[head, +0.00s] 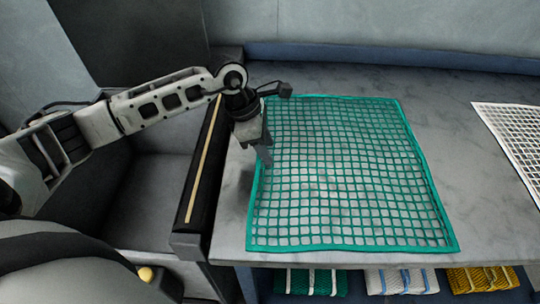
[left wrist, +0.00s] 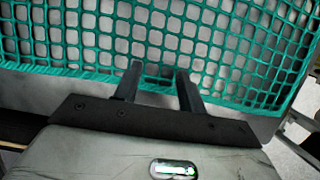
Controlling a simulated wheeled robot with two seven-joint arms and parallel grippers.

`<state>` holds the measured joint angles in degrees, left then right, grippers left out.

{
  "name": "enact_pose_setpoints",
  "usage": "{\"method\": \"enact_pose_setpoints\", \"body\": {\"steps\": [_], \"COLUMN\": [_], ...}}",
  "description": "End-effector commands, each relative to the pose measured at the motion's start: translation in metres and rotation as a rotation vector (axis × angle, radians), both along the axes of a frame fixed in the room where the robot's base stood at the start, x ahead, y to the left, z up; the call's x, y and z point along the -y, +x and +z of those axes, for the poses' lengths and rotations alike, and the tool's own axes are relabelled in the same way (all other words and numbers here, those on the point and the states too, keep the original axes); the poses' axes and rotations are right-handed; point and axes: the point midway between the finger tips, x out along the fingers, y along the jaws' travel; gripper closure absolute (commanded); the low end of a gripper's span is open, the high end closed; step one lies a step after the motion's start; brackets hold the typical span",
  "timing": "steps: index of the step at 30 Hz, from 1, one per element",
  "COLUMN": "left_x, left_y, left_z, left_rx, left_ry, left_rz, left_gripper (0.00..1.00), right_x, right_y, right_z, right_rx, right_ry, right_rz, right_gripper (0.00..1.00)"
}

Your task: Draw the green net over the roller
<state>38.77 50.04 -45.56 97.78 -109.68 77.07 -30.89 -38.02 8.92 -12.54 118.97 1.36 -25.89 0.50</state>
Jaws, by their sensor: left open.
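The green net (head: 345,175) lies flat on the grey table, with a solid green border around its mesh. The roller (head: 203,160) is a dark bar with a pale stripe along the table's left edge, to the left of the net. My left gripper (head: 266,158) points down at the net's left border, and its open fingers show in the left wrist view (left wrist: 158,83). There the fingertips overlap the green border and mesh of the net (left wrist: 225,50). I cannot tell whether they touch it. My right gripper is in neither view.
A white net (head: 515,135) lies at the table's right side. Folded green (head: 310,282), white-and-blue (head: 402,281) and yellow (head: 483,279) nets sit below the front edge. A grey bin (head: 150,205) lies left of the roller. Bare table (head: 455,150) separates the two nets.

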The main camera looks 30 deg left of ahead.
Motion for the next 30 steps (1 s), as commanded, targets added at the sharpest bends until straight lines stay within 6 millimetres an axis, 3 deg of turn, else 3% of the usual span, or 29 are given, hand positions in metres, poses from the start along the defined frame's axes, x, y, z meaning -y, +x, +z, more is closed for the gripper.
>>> {"method": "enact_pose_setpoints", "body": {"steps": [3, 12, 22, 30], "left_x": [0.001, 0.000, 0.000, 0.000], "left_y": [-0.001, -0.002, -0.002, -0.001], "left_z": [-0.003, -0.003, 0.005, 0.059], "left_rx": [-0.006, -0.008, -0.008, -0.003], "left_ry": [0.001, 0.001, 0.004, 0.002], "left_rz": [-0.002, -0.001, -0.001, -0.001], "left_gripper": [0.59, 1.00, 1.00, 1.00], "right_x": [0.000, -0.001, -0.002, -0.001], "right_y": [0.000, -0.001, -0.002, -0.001], "right_z": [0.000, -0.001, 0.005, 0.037], "right_rx": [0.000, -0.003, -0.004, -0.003], "right_ry": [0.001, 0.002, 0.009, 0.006], "right_rz": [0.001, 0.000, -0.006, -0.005], "right_gripper": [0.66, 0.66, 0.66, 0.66]}}
